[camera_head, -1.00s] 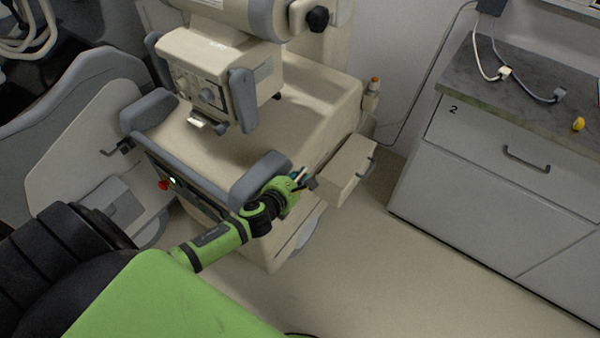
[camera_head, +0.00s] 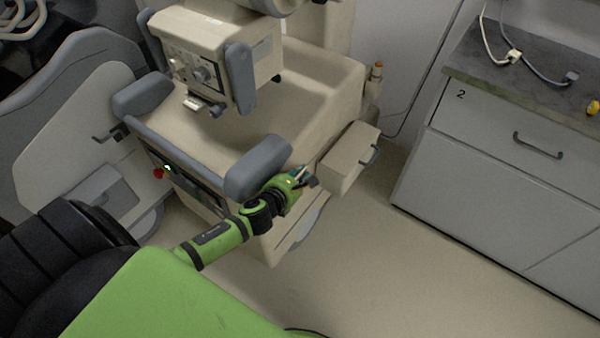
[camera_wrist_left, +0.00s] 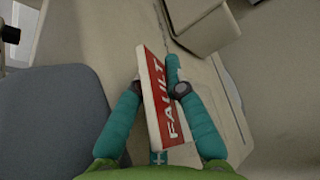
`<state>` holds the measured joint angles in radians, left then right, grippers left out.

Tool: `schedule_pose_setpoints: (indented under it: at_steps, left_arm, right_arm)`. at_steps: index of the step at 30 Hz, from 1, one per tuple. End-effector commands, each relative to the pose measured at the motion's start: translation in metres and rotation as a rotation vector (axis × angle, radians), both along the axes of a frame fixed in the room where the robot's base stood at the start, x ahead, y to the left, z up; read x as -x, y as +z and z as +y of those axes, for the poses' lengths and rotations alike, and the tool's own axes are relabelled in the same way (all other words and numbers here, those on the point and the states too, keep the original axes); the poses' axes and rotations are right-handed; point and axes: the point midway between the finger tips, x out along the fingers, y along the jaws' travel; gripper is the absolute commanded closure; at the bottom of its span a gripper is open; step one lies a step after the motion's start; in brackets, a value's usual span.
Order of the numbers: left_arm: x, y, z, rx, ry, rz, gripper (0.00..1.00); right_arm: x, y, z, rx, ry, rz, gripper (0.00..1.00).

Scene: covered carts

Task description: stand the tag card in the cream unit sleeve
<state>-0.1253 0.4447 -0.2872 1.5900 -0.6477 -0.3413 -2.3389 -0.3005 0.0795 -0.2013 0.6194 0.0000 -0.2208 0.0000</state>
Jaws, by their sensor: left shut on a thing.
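The tag card is a flat white and red piece lettered FAULT (camera_wrist_left: 170,110) in the left wrist view. My left gripper (camera_head: 302,178) is shut on it, with teal fingers on either side of the card in the left wrist view (camera_wrist_left: 165,85). In the head view the gripper is beside the near right side of the cream unit (camera_head: 300,105), next to a cream box (camera_head: 350,158) on that side. The card is too small to read there. I cannot make out a sleeve opening in either view. My right gripper is not in view.
A grey bumper (camera_head: 258,167) on the unit's corner lies close to my left gripper; it fills the left of the wrist view (camera_wrist_left: 55,125). A grey cabinet (camera_head: 490,190) stands at the right. The floor (camera_head: 400,270) between is clear.

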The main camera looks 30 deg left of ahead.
Motion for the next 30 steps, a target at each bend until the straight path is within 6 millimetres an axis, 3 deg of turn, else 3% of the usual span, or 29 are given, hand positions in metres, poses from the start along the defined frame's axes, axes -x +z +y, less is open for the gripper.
schedule_pose_setpoints:
  at_steps: [6, 7, 9, 22, 30]
  left_arm:
    - [0.0, 0.0, 0.0, -0.001, -0.001, -0.001, 1.0]
    - [0.0, 0.0, 0.0, -0.001, -0.001, -0.001, 0.81]
    - [0.0, 0.0, 0.0, -0.001, 0.0, 0.0, 0.61]
    - [0.007, 0.002, 0.0, -0.002, 0.0, 0.002, 0.61]
    - [0.054, 0.02, -0.002, -0.002, -0.003, 0.004, 0.61]
  right_arm:
    - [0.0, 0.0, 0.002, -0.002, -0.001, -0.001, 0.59]
    - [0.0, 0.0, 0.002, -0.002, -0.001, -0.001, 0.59]
    - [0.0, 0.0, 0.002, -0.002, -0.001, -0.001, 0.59]
    - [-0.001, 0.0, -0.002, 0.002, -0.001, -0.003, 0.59]
    - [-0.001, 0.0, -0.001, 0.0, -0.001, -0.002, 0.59]
